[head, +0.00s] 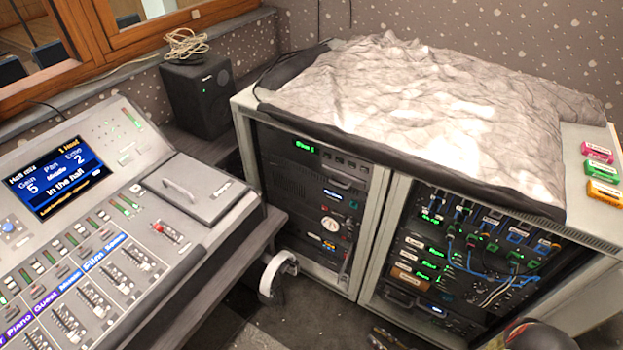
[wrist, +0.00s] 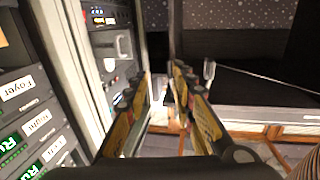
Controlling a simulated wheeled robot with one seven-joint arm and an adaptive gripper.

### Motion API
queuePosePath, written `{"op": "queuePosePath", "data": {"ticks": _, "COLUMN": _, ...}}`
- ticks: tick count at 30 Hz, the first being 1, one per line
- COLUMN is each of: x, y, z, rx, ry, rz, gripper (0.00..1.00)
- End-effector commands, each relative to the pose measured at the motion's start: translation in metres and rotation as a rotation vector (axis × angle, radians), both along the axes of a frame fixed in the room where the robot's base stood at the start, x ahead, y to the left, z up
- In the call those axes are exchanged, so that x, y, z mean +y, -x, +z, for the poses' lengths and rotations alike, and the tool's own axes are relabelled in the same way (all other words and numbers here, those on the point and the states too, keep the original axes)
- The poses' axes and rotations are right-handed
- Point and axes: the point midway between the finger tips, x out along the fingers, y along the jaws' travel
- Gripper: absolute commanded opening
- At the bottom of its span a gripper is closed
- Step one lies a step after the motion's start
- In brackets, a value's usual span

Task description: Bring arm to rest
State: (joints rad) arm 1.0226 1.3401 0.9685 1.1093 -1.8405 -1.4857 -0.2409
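My gripper (wrist: 162,85) shows in the wrist view, its two dark fingers with yellow labels reaching forward from the bottom edge. The fingers are apart, with a gap between the tips, and I see nothing held there. Rack units with labels and green displays (wrist: 28,125) are close on the left of it. In the head view a dark rounded part at the bottom right edge looks like my arm. I cannot make out the gripper clearly there.
The mixing console (head: 100,235) is on the left, with a black speaker (head: 198,95) behind it. The rack cabinet (head: 370,235) stands right, under a crumpled grey cover (head: 420,105). Blue cables (head: 470,262) hang at its front. A white curved band (head: 272,282) is beside the desk edge.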

Motion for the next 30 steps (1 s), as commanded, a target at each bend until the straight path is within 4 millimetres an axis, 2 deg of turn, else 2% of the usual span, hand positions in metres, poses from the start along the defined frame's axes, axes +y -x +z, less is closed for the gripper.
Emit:
{"op": "queuePosePath", "data": {"ticks": 11, "x": -0.002, "y": 0.006, "z": -0.059, "rx": 0.198, "ry": 0.126, "rz": -0.019, "gripper": 0.25}}
{"op": "queuePosePath", "data": {"ticks": 17, "x": -0.007, "y": 0.021, "z": -0.104, "rx": 0.404, "ry": 0.205, "rz": -0.070, "gripper": 0.25}}
{"op": "queuePosePath", "data": {"ticks": 20, "x": -0.021, "y": 0.032, "z": -0.128, "rx": 0.545, "ry": 0.259, "rz": -0.110, "gripper": 0.25}}
{"op": "queuePosePath", "data": {"ticks": 23, "x": -0.056, "y": 0.043, "z": -0.146, "rx": 0.715, "ry": 0.340, "rz": -0.169, "gripper": 0.25}}
{"op": "queuePosePath", "data": {"ticks": 25, "x": -0.092, "y": 0.051, "z": -0.150, "rx": 0.851, "ry": 0.410, "rz": -0.220, "gripper": 0.25}}
{"op": "queuePosePath", "data": {"ticks": 28, "x": -0.150, "y": 0.060, "z": -0.135, "rx": 1.043, "ry": 0.514, "rz": -0.298, "gripper": 0.25}}
{"op": "queuePosePath", "data": {"ticks": 30, "x": -0.184, "y": 0.064, "z": -0.114, "rx": 1.158, "ry": 0.575, "rz": -0.350, "gripper": 0.25}}
